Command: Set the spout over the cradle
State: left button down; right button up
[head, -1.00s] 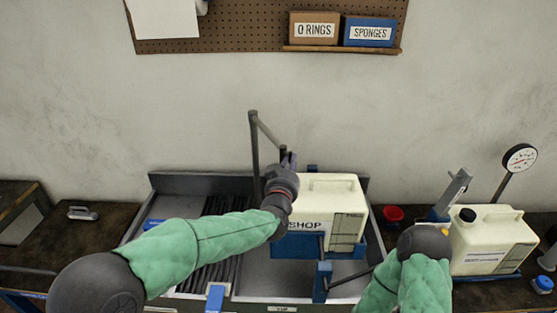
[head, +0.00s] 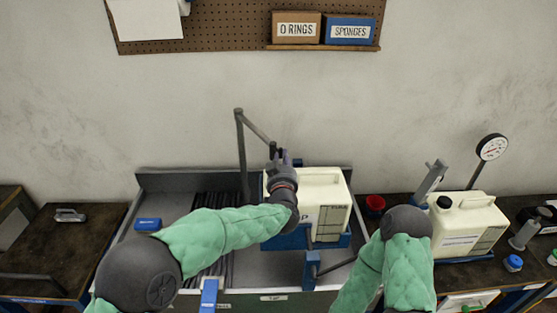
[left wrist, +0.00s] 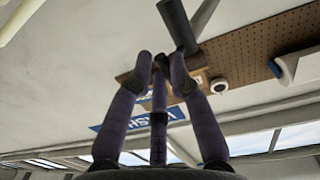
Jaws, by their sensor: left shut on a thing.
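The spout (head: 258,131) is a dark pipe arm on an upright post at the back of the sink, its free end pointing right. My left gripper (head: 279,157) is shut on that free end, at the canister's back left edge. In the left wrist view the gripper's (left wrist: 160,65) purple fingers meet at a dark cylinder (left wrist: 178,25). The cradle (head: 290,239) is blue and stands in the sink. A cream canister (head: 325,200) sits in it, its front label mostly hidden by my left forearm. My right arm shows at lower right; its gripper is not seen.
A second cream canister (head: 472,222), a grey pump-like handle (head: 431,180), a gauge (head: 492,147) and a red cup (head: 375,204) stand on the right bench. A blue block (head: 147,224) lies on the sink's left. Boxes (head: 297,28) sit on the pegboard shelf above.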

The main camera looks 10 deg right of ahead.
pick_arm(q)
jog(key=c, duration=1.4)
grip_release()
jog(key=shift+d+r, duration=0.25)
jog(key=shift+r, duration=0.25)
jog(key=shift+d+r, duration=0.25)
jog(key=shift+r, duration=0.2)
jog(key=shift+o, duration=1.2)
jog(key=shift+w+d+f, duration=0.2)
jog(key=shift+w+d, duration=0.45)
jog(key=shift+d, duration=0.05)
jog(key=shift+a+r, duration=0.1)
jog(key=shift+a, duration=0.15)
pick_arm(e)
jog(key=shift+w+d+f, duration=0.15)
jog(key=shift+w+d, duration=0.15)
jog(key=shift+w, duration=0.05)
pick_arm(q)
jog(key=shift+s+a, duration=0.1)
jog(key=shift+s, duration=0.05)
pick_arm(e)
jog(key=shift+w, duration=0.1)
pick_arm(q)
jog(key=s+a+f, duration=0.1)
jog(key=s+f, duration=0.1)
jog(key=s, duration=0.9)
jog(key=shift+s+a, duration=0.35)
